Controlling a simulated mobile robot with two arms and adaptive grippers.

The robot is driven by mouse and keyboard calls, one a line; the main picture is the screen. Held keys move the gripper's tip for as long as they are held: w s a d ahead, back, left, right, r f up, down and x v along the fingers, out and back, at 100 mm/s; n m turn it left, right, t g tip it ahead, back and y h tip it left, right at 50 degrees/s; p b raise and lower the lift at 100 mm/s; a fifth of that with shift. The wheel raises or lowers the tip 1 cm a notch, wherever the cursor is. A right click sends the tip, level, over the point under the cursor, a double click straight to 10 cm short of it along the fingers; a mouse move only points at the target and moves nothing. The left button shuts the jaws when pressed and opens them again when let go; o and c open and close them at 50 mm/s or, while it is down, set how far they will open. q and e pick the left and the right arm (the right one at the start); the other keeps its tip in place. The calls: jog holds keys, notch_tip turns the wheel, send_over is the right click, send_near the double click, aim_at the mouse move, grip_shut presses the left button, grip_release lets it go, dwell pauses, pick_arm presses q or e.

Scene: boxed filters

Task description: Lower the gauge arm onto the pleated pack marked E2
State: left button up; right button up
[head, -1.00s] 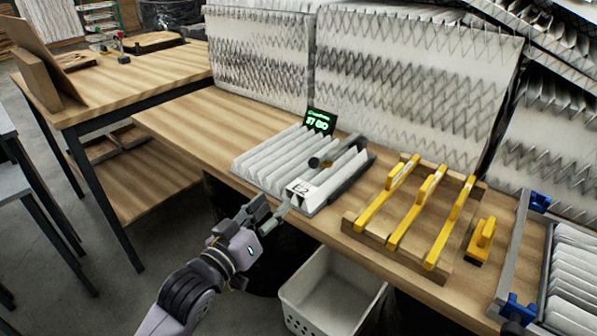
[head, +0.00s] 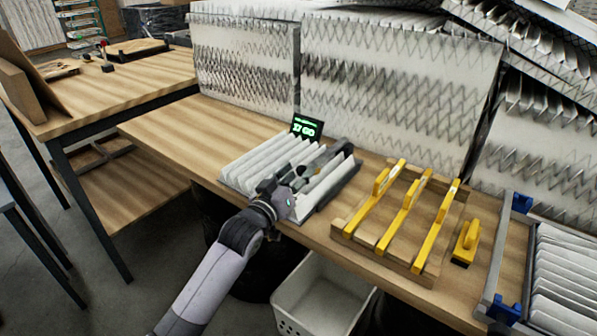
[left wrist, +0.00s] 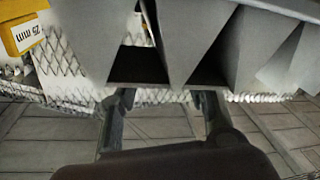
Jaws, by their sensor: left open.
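The white pleated pack (head: 252,163) lies on the wooden bench. Its E2 label, seen earlier at its front right corner, is now hidden behind my left gripper. The dark gauge arm (head: 328,156) lies above the right part of the pack, beside a small display (head: 306,127) lit with green characters. My left gripper (head: 303,171) is open over the pack's right side, close to the gauge arm. I cannot tell whether they touch. In the left wrist view the two fingers (left wrist: 165,100) are apart, with pale pleats (left wrist: 197,45) beyond them. My right gripper is out of view.
A wooden rack (head: 348,230) with several yellow-handled tools stands right of the pack, with a small yellow block (head: 466,242) beyond. A frame of filters (head: 562,275) is at far right. A white bin (head: 322,297) sits below the bench edge. The bench left of the pack is clear.

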pick_arm(q)
jog(key=shift+w+d, duration=0.25)
jog(key=shift+w, duration=0.2)
jog(key=shift+c, duration=0.5)
grip_shut()
